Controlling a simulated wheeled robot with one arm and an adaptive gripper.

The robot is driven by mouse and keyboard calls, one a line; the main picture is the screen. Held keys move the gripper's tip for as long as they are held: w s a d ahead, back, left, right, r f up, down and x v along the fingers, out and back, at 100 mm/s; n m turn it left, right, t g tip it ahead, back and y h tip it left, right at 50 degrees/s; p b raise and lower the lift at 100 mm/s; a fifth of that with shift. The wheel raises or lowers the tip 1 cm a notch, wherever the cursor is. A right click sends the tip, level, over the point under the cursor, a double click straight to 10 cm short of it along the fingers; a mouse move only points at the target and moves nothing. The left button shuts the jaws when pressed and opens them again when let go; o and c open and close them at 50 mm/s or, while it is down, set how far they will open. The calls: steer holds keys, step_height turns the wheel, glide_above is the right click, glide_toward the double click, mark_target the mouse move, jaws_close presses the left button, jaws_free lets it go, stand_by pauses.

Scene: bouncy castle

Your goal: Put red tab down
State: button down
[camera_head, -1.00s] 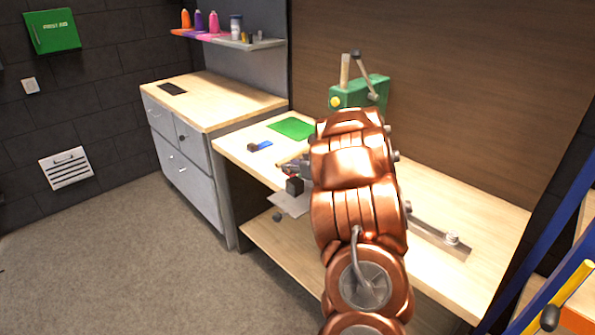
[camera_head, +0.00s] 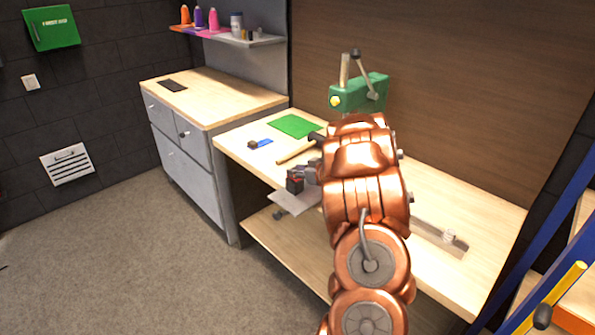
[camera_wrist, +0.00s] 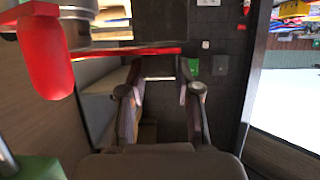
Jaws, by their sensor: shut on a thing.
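My copper arm reaches over the workbench, and my gripper (camera_head: 300,176) is near the bench's front edge. It is shut on a small dark block with a red part (camera_head: 297,183), which sits above a pale flat plate (camera_head: 296,201). The red part is likely the red tab; I cannot tell whether it touches the plate. A large rounded red piece (camera_wrist: 45,55) hangs at the left, very near the camera.
The workbench (camera_head: 470,215) holds a green machine (camera_head: 358,95), a green mat (camera_head: 295,126), a small blue item (camera_head: 265,142), a wooden-handled tool (camera_head: 295,153) and a metal rail (camera_head: 437,232). A drawer cabinet (camera_head: 190,160) stands left. Floor in front is clear.

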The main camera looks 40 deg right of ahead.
steer(key=shift+f, duration=0.1)
steer(key=c, duration=0.8)
jaws_free()
steer(key=shift+f+b, duration=0.2)
steer(key=shift+b, duration=0.65)
steer(key=shift+b+v, duration=0.5)
steer(key=shift+v, duration=3.5)
